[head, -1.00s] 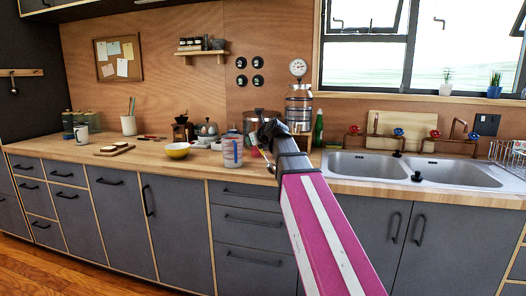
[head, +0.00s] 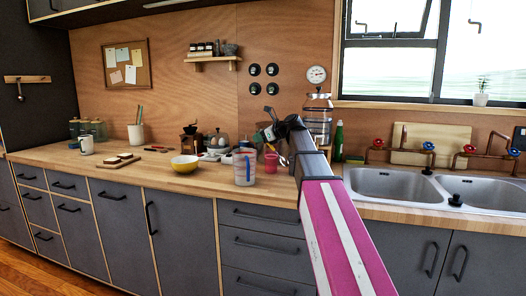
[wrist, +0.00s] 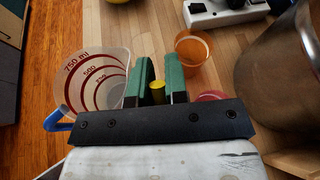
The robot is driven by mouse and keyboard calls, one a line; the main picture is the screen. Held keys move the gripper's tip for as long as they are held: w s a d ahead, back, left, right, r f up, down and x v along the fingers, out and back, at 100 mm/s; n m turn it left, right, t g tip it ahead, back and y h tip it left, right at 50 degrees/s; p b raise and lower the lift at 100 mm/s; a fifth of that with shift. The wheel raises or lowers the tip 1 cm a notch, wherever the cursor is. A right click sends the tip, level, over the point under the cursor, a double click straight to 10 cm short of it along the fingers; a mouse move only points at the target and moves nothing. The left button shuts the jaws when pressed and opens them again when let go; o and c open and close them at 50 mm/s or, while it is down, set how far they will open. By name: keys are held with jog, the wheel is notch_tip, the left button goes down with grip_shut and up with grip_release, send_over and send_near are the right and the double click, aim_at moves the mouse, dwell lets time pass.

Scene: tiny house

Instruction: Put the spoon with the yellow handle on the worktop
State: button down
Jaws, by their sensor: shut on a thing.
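My gripper (wrist: 160,75) has green-lined fingers and is shut on the yellow handle (wrist: 157,92) of the spoon. In the head view my gripper (head: 267,131) is above the wooden worktop (head: 120,178), between the measuring jug and the steel canister. The worktop also shows below the fingers in the wrist view (wrist: 215,65).
A clear measuring jug (wrist: 93,80) with a blue handle is left of my fingers. An orange cup (wrist: 190,47) is just beyond them, and a large metal vessel (wrist: 275,80) is at right. A yellow bowl (head: 185,164) stands left of the jug (head: 244,170). Clear worktop lies along the front left.

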notch_tip(320, 180, down, 6)
jog(key=w+d, duration=0.1)
jog(key=w, duration=0.1)
jog(key=shift+w+d, duration=0.2)
jog(key=shift+d, duration=0.1)
jog(key=c, duration=1.1)
grip_release()
jog(key=shift+c, duration=0.2)
